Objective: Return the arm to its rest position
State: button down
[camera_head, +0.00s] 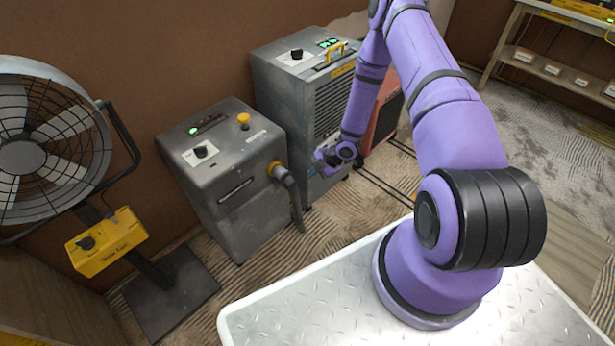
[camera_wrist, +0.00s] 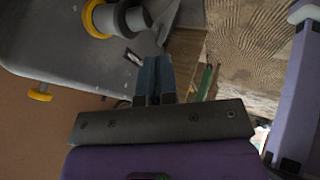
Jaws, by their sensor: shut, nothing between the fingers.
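My purple arm (camera_head: 462,135) rises from its base on the diamond-plate deck, bends over, and reaches down on the far side. My gripper (camera_head: 316,171) hangs low in front of the tall grey machine, to the right of the shorter grey machine. In the wrist view my gripper (camera_wrist: 153,62) has its blue fingers together with nothing between them. The fingers point toward the shorter grey machine's side and the floor. Exact clearance to either machine cannot be told.
The shorter grey machine (camera_head: 222,170) has a yellow button and a hose (camera_head: 289,190). The tall grey machine (camera_head: 290,82) stands behind my gripper. A large fan (camera_head: 45,140) with a yellow box (camera_head: 106,242) stands left. A shelf (camera_head: 540,62) is at the back right, with open floor before it.

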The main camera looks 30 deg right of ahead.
jog(key=shift+d+r, duration=0.15)
jog(key=shift+r, duration=0.1)
jog(key=w+d+r+m+h, duration=0.2)
jog(key=r, duration=0.8)
jog(key=w+d+r+m+t+h, duration=0.1)
jog(key=w+d+r+m+h, duration=0.1)
jog(key=r, duration=0.8)
jog(key=w+d+r+m+h, duration=0.1)
jog(key=w+r+m+h, duration=0.1)
jog(key=r, duration=0.7)
jog(key=s+r+m+h, duration=0.2)
jog(key=s+r+m, duration=0.15)
jog(key=r, duration=0.95)
jog(key=s+a+r+m, duration=0.4)
jog(key=s+r+m, duration=0.2)
jog(key=s+r, duration=0.85)
jog(key=s+a+r+m+y, duration=0.1)
jog(key=s+a+r+m, duration=0.1)
jog(key=s, duration=0.7)
jog(key=s+a+r+m, duration=0.3)
jog(key=s+a+r, duration=0.1)
jog(key=s, duration=0.5)
jog(key=shift+s+a+y, duration=0.25)
jog(key=shift+a+y, duration=0.1)
jog(key=shift+y, duration=0.05)
